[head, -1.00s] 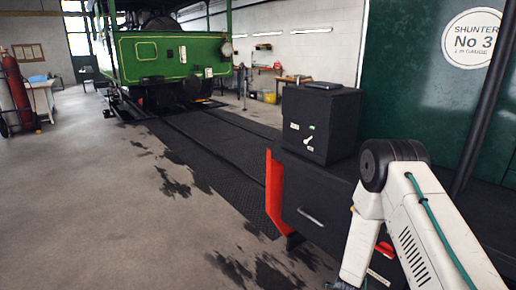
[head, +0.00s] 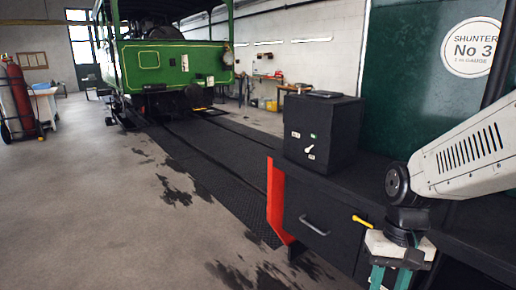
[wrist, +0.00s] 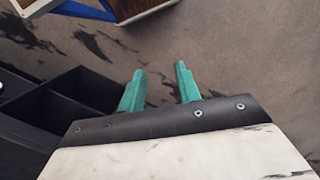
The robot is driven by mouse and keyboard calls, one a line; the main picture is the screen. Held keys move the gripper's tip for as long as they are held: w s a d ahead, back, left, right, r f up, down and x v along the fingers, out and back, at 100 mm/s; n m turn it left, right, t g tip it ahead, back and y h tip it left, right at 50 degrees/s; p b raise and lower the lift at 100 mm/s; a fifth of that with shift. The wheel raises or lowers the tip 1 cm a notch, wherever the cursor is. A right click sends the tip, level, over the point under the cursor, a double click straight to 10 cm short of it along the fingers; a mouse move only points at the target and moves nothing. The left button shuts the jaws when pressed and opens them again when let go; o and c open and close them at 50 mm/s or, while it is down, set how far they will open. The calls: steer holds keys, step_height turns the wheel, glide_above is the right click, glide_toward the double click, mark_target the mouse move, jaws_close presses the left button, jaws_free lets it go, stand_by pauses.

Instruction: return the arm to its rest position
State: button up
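My gripper (head: 390,278) hangs low at the bottom right of the head view, in front of the black cabinet (head: 322,240). In the wrist view its two green fingers (wrist: 160,72) are apart with nothing between them. They point over the grey, stained floor (wrist: 215,40). My white arm comes in from the right edge of the head view and bends down at a dark joint to the gripper. The lower ends of the fingers are cut off in the head view.
A black box (head: 322,130) with a small lever stands on the cabinet. A yellow handle (head: 361,221) shows beside the gripper. Dark open compartments (wrist: 75,95) lie left of the fingers in the wrist view. A green tram (head: 165,65) stands behind; open floor (head: 90,210) lies left.

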steer(key=s+d+r+n+t+h, duration=0.1)
steer(key=s+r+t, duration=0.2)
steer(key=s+r, duration=0.7)
steer(key=shift+s+d+r+n, duration=0.2)
steer(key=shift+s+r+n, duration=0.1)
steer(key=shift+s+r, duration=0.1)
